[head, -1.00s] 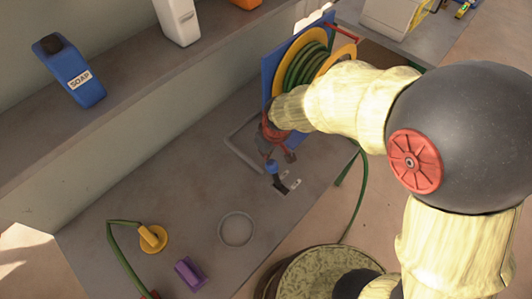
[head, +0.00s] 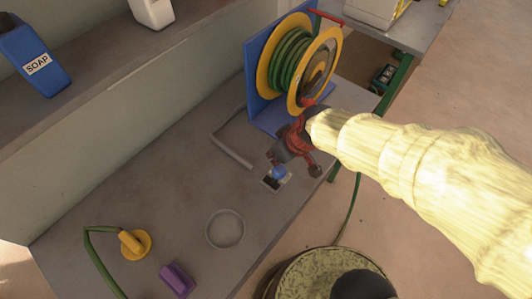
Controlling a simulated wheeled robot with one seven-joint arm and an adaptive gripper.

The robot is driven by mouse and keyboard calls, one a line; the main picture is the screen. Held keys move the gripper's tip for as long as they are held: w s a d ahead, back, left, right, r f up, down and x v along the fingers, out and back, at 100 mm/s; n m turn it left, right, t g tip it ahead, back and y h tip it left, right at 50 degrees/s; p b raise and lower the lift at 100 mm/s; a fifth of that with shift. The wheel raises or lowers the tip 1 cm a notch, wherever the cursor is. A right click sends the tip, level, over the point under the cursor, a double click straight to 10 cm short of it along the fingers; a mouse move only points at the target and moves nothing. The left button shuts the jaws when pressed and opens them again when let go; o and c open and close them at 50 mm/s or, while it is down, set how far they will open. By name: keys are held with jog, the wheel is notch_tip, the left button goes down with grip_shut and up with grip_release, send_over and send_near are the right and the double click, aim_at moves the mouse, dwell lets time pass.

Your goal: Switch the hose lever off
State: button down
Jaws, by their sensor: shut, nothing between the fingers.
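The hose lever (head: 278,172) is a small blue part on a dark base with white labels, on the grey bench below the hose reel. Its handle is partly hidden, so I cannot tell its setting. My gripper (head: 290,159), red and dark, is shut and empty, just above and behind the lever in the picture. I cannot tell whether it touches the lever. The hose reel (head: 293,60) has yellow discs, green hose and a blue stand, behind my gripper.
A bent grey bar (head: 232,150) lies left of the lever. A round grey ring (head: 225,229), a yellow nozzle (head: 134,243) and a purple block (head: 177,279) are on the bench nearer me. A soap bottle (head: 33,56) stands on the shelf at left.

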jog(key=s+d, duration=0.1)
jog(key=s+d+b, duration=0.1)
jog(key=shift+s+d+f, duration=0.15)
jog(key=shift+d+f, duration=0.05)
jog(key=shift+d, duration=0.1)
jog(key=shift+s+d+f+b, duration=0.35)
jog(key=shift+s+f+b, duration=0.1)
jog(key=shift+s, duration=0.15)
jog(key=w+a+r+p, duration=0.2)
jog(key=w+r, duration=0.1)
jog(key=r, duration=0.1)
jog(key=s+d+r+p, duration=0.2)
jog(key=s+d+r, duration=0.3)
jog(key=shift+d+r, duration=0.2)
jog(key=shift+r, duration=0.05)
dwell(0.7)
